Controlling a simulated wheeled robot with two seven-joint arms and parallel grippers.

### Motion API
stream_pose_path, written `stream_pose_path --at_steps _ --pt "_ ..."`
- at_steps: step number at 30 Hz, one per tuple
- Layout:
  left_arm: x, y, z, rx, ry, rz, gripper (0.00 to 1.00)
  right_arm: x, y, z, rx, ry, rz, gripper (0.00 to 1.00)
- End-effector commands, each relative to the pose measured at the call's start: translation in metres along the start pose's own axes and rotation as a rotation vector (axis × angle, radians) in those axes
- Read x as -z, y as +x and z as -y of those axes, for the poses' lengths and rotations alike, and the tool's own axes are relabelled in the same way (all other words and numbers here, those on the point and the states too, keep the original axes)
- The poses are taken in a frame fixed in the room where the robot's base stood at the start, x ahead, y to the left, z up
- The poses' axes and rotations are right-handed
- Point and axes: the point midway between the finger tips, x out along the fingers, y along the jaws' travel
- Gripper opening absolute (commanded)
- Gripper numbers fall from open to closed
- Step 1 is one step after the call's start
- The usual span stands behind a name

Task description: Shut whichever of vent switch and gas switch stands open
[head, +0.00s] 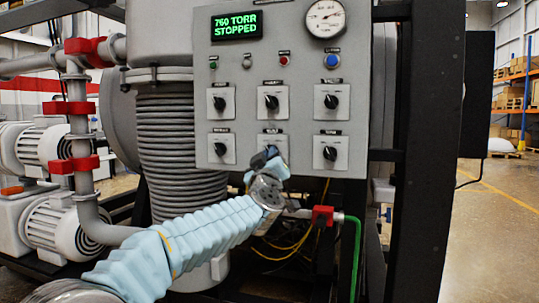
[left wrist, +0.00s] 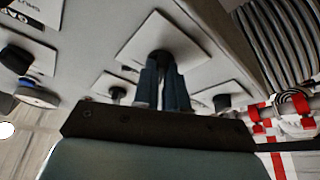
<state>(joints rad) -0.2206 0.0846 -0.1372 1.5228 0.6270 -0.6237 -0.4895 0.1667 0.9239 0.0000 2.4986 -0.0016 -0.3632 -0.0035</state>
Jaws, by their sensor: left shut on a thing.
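A grey control panel (head: 289,60) carries two rows of black rotary switches on square plates. Their labels are too small to read, so I cannot tell which are the vent switch and gas switch. My left gripper (head: 266,156) is at the lower middle switch (head: 270,140), whose knob it mostly hides. In the left wrist view the fingers (left wrist: 164,88) are shut around that switch's black knob (left wrist: 168,58). The knob's angle is hidden. The lower right switch (head: 330,153) and lower left switch (head: 220,149) show uncovered. My right gripper is not in view.
A green display (head: 236,25) reads 760 TORR STOPPED. A pressure gauge (head: 325,18) and several buttons sit above the switches. A ribbed bellows (head: 180,130) stands left of the panel, a dark frame post (head: 425,150) right. A green hose (head: 355,250) hangs below.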

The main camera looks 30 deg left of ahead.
Motion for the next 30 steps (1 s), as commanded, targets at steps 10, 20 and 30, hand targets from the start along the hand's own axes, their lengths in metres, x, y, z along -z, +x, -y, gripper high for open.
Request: stream_pose_path --at_steps 10,20,30 --pt "0.0028 0.0007 -0.0004 0.003 -0.01 -0.006 0.0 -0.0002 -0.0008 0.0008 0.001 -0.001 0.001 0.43" --pt "0.0021 0.0007 0.0004 0.004 -0.008 -0.004 0.37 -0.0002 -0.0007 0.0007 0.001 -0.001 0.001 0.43" --pt "0.0004 -0.008 -0.0001 0.002 -0.009 -0.001 0.37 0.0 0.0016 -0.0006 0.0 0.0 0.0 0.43"
